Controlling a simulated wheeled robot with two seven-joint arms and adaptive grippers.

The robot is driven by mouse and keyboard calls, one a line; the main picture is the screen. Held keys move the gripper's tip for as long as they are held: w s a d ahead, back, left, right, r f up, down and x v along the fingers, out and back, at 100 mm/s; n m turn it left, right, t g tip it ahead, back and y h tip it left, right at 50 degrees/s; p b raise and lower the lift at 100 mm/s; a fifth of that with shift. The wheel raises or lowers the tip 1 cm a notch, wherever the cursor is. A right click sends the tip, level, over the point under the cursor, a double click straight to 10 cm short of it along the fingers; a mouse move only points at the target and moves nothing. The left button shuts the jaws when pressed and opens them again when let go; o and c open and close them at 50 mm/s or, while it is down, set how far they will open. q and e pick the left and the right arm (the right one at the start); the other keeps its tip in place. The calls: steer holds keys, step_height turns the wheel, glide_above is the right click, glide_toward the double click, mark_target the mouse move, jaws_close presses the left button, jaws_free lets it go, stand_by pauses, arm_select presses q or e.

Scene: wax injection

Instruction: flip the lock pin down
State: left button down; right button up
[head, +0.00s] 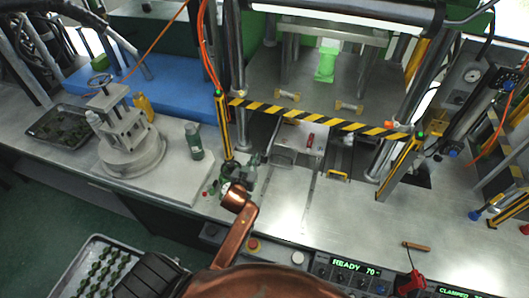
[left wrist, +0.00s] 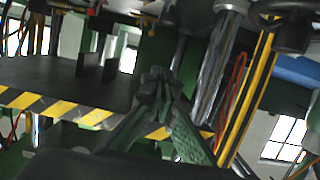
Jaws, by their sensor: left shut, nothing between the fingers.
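My left gripper (head: 243,172) is at the front left corner of the press, next to the foot of a yellow post. In the left wrist view its two dark green fingers (left wrist: 162,90) meet at the tips, shut with nothing between them. My right gripper is not in view.
A yellow-black striped bar (head: 320,118) crosses the press front; it also shows in the left wrist view (left wrist: 60,108). Posts (head: 222,125) stand at its ends. A green bottle (head: 193,141) and a grey fixture (head: 128,135) are left. The steel table (head: 340,215) in front is mostly clear.

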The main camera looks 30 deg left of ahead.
arm_select(q)
glide_above(264, 154)
steer(key=s, duration=0.2)
step_height(264, 154, down, 2)
steer(key=shift+w+f, duration=0.25)
steer(key=shift+f, duration=0.9)
steer(key=shift+w+f, duration=0.25)
steer(key=shift+f, duration=0.85)
step_height(264, 154, down, 3)
steer(key=shift+r+b, duration=0.1)
steer(key=shift+b, duration=0.8)
steer(key=shift+s, duration=0.1)
